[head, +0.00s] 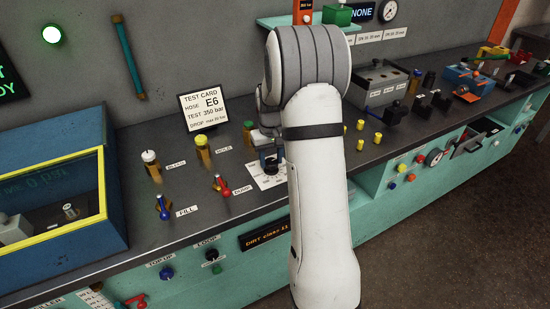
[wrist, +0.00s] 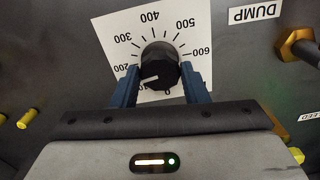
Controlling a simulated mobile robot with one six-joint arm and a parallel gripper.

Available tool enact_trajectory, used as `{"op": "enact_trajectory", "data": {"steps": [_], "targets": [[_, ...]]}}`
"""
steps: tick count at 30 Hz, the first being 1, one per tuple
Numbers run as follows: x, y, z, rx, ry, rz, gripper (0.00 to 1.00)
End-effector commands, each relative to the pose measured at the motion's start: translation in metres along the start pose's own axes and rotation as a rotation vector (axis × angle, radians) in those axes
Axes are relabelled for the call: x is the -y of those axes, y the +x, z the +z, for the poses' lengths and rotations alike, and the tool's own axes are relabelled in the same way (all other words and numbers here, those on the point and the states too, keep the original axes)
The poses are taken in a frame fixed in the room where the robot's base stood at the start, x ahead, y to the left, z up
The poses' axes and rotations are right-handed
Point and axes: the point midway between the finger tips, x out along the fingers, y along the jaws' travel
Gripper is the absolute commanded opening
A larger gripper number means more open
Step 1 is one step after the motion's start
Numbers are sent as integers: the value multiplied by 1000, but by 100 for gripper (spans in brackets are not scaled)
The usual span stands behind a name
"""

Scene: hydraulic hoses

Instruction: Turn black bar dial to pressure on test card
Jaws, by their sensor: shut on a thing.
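The black bar dial (wrist: 158,62) sits on a white scale card (wrist: 108,30) marked from 0 to 600 in the wrist view. Its white pointer line points to the lower left, roughly between 100 and 200. My gripper (wrist: 160,68) has its blue fingers on either side of the dial and is shut on it. In the head view my arm hides the dial, and part of the scale card (head: 266,182) shows. The test card (head: 203,108) stands upright behind the bench and reads hose E6, test 350 bar, drop max 20 bar.
A red-handled dump valve (head: 221,187) and a fill valve (head: 162,207) are left of my gripper. Brass bleed (head: 151,165) and hold (head: 203,151) valves stand behind them. Several yellow pegs (head: 360,144) stand to the right. A blue box with a yellow rim (head: 100,165) is at left.

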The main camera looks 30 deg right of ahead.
Motion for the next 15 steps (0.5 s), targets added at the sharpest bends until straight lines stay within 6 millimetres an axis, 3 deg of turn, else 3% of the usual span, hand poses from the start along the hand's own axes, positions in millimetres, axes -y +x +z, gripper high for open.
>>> {"op": "enact_trajectory", "data": {"steps": [15], "targets": [[-1, -3, -4, -15, 487, -1, 18]]}}
